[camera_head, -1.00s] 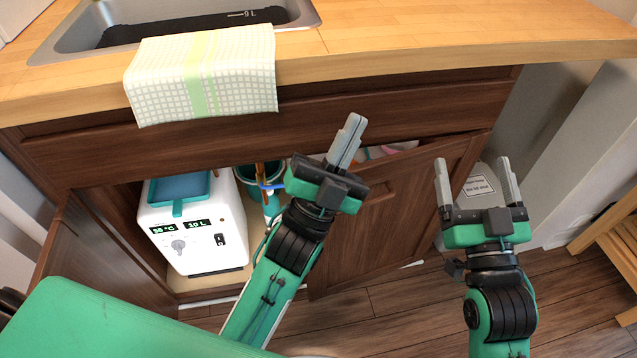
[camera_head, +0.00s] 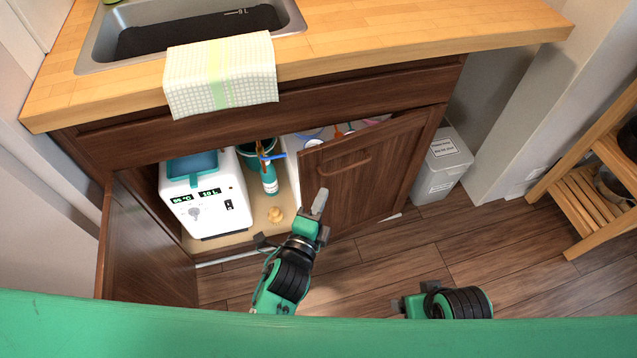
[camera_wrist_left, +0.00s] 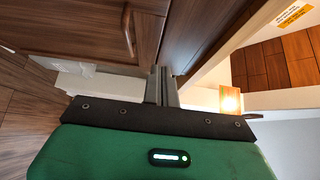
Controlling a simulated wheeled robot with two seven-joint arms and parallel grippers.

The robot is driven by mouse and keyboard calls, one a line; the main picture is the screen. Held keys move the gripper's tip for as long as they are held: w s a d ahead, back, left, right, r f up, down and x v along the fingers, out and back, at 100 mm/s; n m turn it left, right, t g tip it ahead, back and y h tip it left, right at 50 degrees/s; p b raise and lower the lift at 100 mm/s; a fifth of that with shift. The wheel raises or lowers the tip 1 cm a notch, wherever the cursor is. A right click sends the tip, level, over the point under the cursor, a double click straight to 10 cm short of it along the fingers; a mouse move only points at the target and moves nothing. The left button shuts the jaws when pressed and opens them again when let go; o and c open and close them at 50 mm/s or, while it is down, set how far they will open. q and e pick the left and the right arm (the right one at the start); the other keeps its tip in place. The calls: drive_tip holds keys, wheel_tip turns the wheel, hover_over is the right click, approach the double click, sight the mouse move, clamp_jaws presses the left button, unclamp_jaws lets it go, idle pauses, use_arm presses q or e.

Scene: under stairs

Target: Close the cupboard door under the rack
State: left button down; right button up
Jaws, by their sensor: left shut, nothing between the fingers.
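The brown cupboard under the counter has two doors. The left door (camera_head: 145,250) stands wide open. The right door (camera_head: 365,185) is ajar, with its free edge out from the frame and its bar handle (camera_head: 347,165) showing. My left gripper (camera_head: 319,203) is shut and empty, in front of the lower left part of the right door; I cannot tell if it touches. In the left wrist view its closed fingers (camera_wrist_left: 161,88) show below a wood panel with a handle (camera_wrist_left: 128,30). No rack shows above the cupboard.
Inside the cupboard are a white appliance (camera_head: 205,205), a teal bottle (camera_head: 269,180) and a small tan item (camera_head: 275,214). A towel (camera_head: 222,75) hangs over the counter edge. A grey bin (camera_head: 440,165) and wooden shelf (camera_head: 590,190) stand right. Floor between is clear.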

use_arm(q)
drive_tip(key=x, duration=0.3)
drive_tip(key=a+x, duration=0.1)
drive_tip(key=x, duration=0.3)
drive_tip(key=a+x, duration=0.1)
drive_tip(key=x, duration=0.3)
drive_tip(key=shift+w, duration=0.3)
drive_tip(key=shift+w+a, duration=0.25)
drive_tip(key=shift+w, duration=0.2)
use_arm(e)
drive_tip(key=shift+r, duration=0.3)
